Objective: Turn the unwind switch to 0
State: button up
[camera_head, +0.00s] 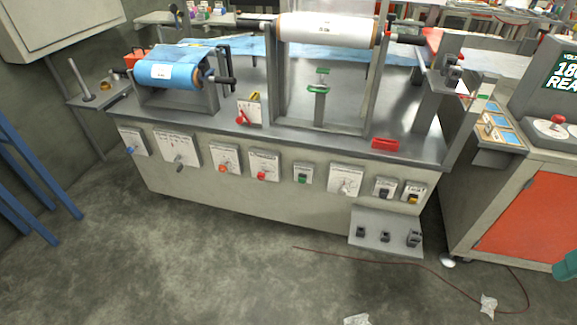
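The machine's pale front panel (250,197) carries a row of switches on white plates. From left they include a blue knob (131,150), a grey lever (179,160), an orange knob (222,168), a red knob (262,176), a green button (302,179) and a grey dial (345,186). Black (384,191) and yellow (412,198) switches sit at the right end. Labels are too small to read, so I cannot tell which is the unwind switch or its setting.
A blue film roll (168,75) and a white roll (325,29) sit above the grey bench top. A small shelf (365,245) with black pedals juts out low at front right. A red cable (420,262) and scraps lie on the floor. Floor at front left is clear.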

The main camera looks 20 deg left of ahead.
aim_at(261, 176)
jog(key=u, duration=0.15)
jog(key=i, duration=0.55)
jog(key=u, duration=0.8)
jog(key=i, duration=0.35)
jog(key=u, duration=0.4)
